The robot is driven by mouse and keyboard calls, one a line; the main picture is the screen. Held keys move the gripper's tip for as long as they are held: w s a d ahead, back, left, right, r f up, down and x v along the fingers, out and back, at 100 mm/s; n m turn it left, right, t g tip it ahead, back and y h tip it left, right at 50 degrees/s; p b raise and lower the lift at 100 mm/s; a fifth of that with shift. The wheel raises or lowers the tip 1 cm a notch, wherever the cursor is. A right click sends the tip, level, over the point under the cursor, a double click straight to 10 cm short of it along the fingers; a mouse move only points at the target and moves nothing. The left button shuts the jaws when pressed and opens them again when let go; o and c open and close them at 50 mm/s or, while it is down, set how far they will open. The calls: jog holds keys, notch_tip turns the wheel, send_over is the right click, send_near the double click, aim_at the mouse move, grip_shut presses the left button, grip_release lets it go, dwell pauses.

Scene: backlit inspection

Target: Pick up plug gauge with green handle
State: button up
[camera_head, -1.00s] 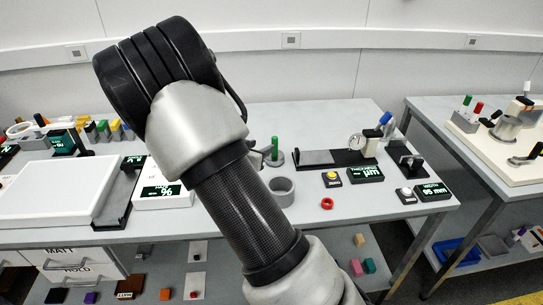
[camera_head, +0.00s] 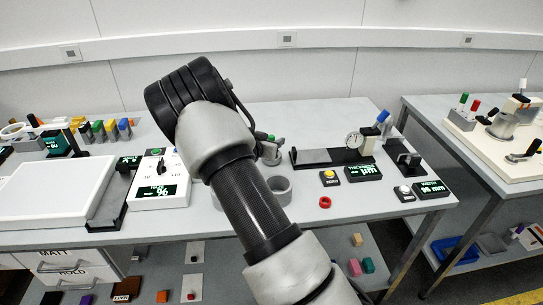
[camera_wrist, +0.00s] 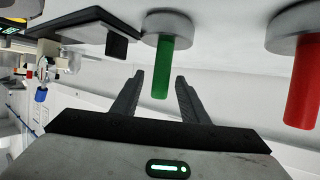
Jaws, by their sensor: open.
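The plug gauge with the green handle (camera_wrist: 162,70) hangs down from its round grey base (camera_wrist: 168,24) in the wrist view, which looks upside down. My gripper (camera_wrist: 160,79) is open, with one dark finger on each side of the lower part of the green handle in the picture. A gap shows on both sides, and I cannot tell how deep the handle reaches between the fingers. In the head view, a little of the green handle (camera_head: 271,137) shows beside my arm; the rest is mostly hidden.
A red handle (camera_wrist: 303,82) on a similar grey base stands to the right in the wrist view.

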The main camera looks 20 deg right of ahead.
grip_shut()
jog(key=shift+r, duration=0.1)
